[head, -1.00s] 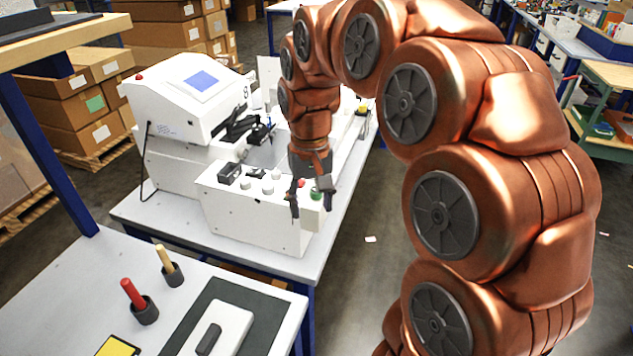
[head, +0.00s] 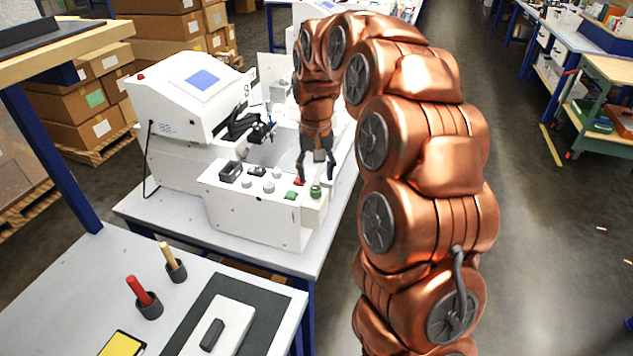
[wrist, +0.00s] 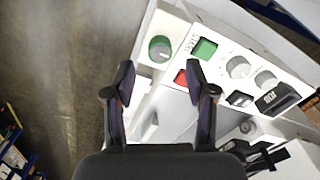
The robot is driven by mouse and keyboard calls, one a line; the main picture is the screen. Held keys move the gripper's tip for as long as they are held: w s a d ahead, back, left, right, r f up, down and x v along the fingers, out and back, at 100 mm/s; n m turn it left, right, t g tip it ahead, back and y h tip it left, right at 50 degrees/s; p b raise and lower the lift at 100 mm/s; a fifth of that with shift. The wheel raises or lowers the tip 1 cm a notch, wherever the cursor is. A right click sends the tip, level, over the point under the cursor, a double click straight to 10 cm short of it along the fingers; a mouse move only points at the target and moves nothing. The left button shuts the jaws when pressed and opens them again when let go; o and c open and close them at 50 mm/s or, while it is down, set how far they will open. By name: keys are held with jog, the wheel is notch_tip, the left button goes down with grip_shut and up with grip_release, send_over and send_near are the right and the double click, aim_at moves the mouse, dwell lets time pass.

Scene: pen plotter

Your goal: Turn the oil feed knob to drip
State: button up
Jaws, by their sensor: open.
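The white control box (head: 255,222) at the machine's front carries the knobs. Grey round knobs (head: 268,186) sit further left; two show in the wrist view (wrist: 238,67). I cannot read which knob is the oil feed. My gripper (head: 316,173) is open and empty, pointing down above the right end of the box near the green knob. In the wrist view the fingertips (wrist: 160,78) are spread, with the green knob just beyond the gap, apart from both fingers.
A green square button (wrist: 204,48) and a red button (wrist: 181,77) lie beside the green knob. Black switches (wrist: 277,98) are further right in the wrist view. The white machine (head: 190,95) stands behind. Open floor (head: 520,250) lies to the right of my arm.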

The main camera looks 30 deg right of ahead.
aim_at(316, 188)
jog(key=shift+f+p, duration=0.55)
jog(key=shift+f, duration=1.6)
grip_shut()
